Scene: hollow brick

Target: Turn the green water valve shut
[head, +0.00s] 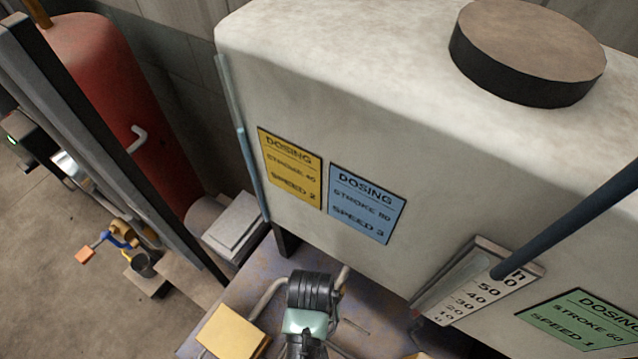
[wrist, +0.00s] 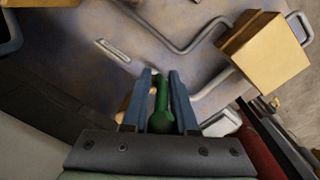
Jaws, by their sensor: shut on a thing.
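The green valve (wrist: 161,105) shows in the wrist view as a green handle with a rounded end. It sits between the two blue-grey fingers of my gripper (wrist: 160,73), which are closed around it. The valve's pipe connection and its turn angle cannot be made out. In the head view, my black ribbed wrist is at the bottom centre, over a rusty platform (head: 245,285). It hides the fingers and the valve there.
A yellow box (head: 232,332) stands left of my wrist, with a bent grey pipe beside it; the box also shows in the wrist view (wrist: 265,55). A large white tank (head: 340,90) with dosing labels rises close behind. A red cylinder (head: 115,110) stands at the left.

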